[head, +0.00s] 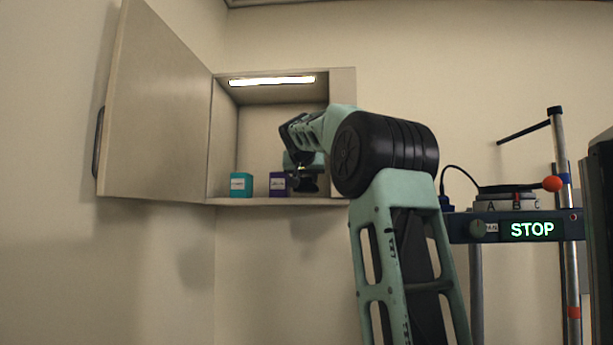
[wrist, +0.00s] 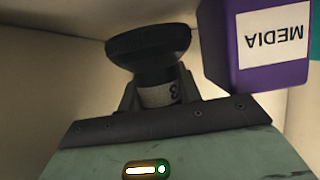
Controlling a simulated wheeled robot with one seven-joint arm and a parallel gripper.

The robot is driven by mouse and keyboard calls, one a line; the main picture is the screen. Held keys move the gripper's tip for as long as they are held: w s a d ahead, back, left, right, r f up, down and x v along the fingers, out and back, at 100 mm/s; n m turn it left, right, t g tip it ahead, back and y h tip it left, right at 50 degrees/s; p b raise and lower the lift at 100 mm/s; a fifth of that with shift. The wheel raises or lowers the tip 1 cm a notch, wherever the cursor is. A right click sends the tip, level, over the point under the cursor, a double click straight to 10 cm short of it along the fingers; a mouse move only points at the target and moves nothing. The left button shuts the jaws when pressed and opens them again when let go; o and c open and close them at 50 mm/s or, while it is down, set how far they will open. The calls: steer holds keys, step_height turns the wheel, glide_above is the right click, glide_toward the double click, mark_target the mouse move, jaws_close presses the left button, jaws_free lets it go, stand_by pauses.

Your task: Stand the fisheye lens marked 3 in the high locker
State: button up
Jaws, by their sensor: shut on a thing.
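The fisheye lens (wrist: 148,50) is black, with a wide flared head and a pale band marked 3. In the wrist view it is between the fingers of my gripper (wrist: 160,98), which is shut on it. In the head view the lens (head: 307,184) shows as a dark shape under my gripper (head: 303,171), inside the high locker (head: 343,88), just right of a purple box. The locker's door stands open to the left. I cannot tell whether the lens touches the locker floor.
A purple box (head: 279,184) labelled MEDIA in the wrist view (wrist: 262,45) stands close beside the lens. A teal box (head: 241,185) stands farther left on the locker floor. The open door (head: 155,110) juts out at left. A bench with a STOP display (head: 532,229) is at right.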

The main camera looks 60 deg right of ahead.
steer(key=shift+f, duration=0.1)
steer(key=shift+f+b, duration=0.45)
steer(key=shift+b, duration=0.2)
steer(key=shift+f, duration=0.1)
steer(key=o, duration=1.1)
steer(key=shift+r+p, duration=0.35)
steer(key=shift+r, duration=0.05)
steer(key=b+v, duration=0.3)
steer(key=v, duration=0.9)
steer(key=shift+r+b, duration=0.2)
steer(key=shift+b, duration=0.15)
